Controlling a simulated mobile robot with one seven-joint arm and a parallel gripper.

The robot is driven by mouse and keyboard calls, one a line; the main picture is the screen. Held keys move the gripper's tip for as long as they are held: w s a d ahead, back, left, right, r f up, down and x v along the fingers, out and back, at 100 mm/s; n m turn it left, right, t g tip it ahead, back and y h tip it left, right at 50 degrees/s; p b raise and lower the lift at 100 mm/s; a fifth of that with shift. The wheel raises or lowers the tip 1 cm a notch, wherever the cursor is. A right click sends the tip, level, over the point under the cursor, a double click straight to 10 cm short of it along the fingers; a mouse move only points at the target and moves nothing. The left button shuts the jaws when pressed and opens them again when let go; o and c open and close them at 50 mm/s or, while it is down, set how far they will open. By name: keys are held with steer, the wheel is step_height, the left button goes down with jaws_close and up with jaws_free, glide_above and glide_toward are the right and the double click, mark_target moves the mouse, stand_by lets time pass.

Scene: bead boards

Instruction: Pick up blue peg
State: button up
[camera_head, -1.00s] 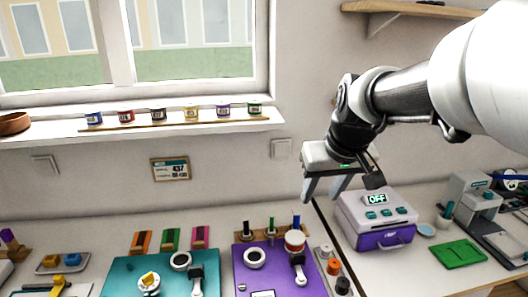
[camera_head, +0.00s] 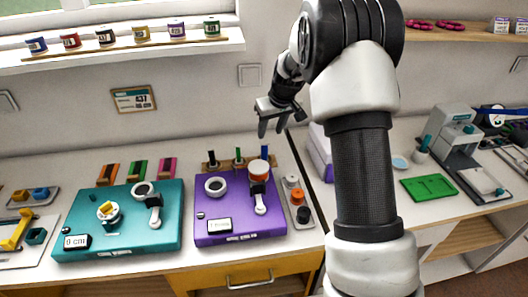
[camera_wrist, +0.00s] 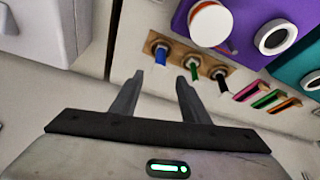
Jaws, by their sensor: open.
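The blue peg (camera_head: 265,152) stands upright at the right end of a small wooden rack (camera_head: 226,164), behind the purple board. A green peg (camera_head: 238,154) and a black peg (camera_head: 211,158) stand in the same rack. My gripper (camera_head: 271,130) is open and empty, above and behind the rack. In the wrist view, the blue peg (camera_wrist: 160,48) shows just beyond the gap between the fingertips (camera_wrist: 160,78), apart from them. The green peg (camera_wrist: 194,67) is near the right finger.
The purple board (camera_head: 222,236) stands in front of the rack, with a white orange-banded cylinder (camera_head: 258,170) close to the blue peg. A teal board (camera_head: 130,246) is to the left. A tray of knobs (camera_head: 309,217) is at the right. My arm partly hides a purple-and-white box (camera_head: 321,158).

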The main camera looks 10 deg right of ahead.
mark_target(264, 149)
steer(key=x, duration=1.3)
steer(key=c, duration=1)
